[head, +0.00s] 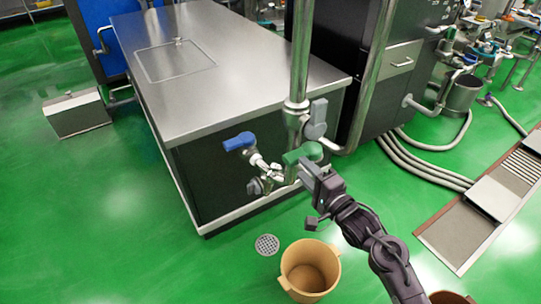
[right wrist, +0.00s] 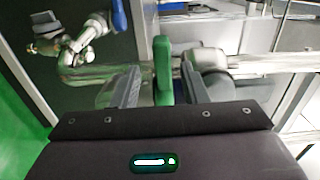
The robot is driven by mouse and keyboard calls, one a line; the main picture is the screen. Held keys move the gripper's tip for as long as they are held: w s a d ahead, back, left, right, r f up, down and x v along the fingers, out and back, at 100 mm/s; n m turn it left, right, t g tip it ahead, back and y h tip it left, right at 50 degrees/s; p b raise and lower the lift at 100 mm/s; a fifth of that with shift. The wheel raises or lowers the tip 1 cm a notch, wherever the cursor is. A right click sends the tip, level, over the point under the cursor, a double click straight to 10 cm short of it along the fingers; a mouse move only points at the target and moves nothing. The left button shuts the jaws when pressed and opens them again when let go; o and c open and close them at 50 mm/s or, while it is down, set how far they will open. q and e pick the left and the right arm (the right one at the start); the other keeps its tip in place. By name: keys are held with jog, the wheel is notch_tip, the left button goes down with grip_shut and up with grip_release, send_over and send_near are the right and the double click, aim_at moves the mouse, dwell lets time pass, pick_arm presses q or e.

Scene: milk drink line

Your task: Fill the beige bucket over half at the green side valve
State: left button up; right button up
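The beige bucket (head: 310,289) stands upright on the floor below my right gripper, in front of the steel tank's corner. Its inside looks plain brown, and I see no white liquid in it. The green side valve handle (head: 302,153) sits on the pipe at that corner. My right gripper (head: 309,170) is at the green handle. In the right wrist view, the green handle (right wrist: 162,65) stands between the two grey fingers, with a gap showing on each side. I see no stream from the valve. My left gripper is out of view.
A blue-handled valve (head: 240,142) is just left of the green one. A floor drain (head: 267,244) lies left of the bucket. Another brownish bucket (head: 450,298) is cut off at the bottom edge. Hoses (head: 425,168) run along the floor at right. Open green floor is at left.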

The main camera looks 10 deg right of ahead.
aim_at(290, 154)
jog(key=shift+w+a+r, duration=0.15)
jog(key=shift+w, duration=0.25)
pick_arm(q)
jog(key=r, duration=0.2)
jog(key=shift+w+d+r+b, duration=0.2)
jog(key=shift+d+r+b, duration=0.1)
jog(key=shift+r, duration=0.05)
pick_arm(e)
jog(key=x, duration=0.6)
jog(key=shift+w, duration=0.35)
jog(key=shift+c, duration=0.3)
grip_shut()
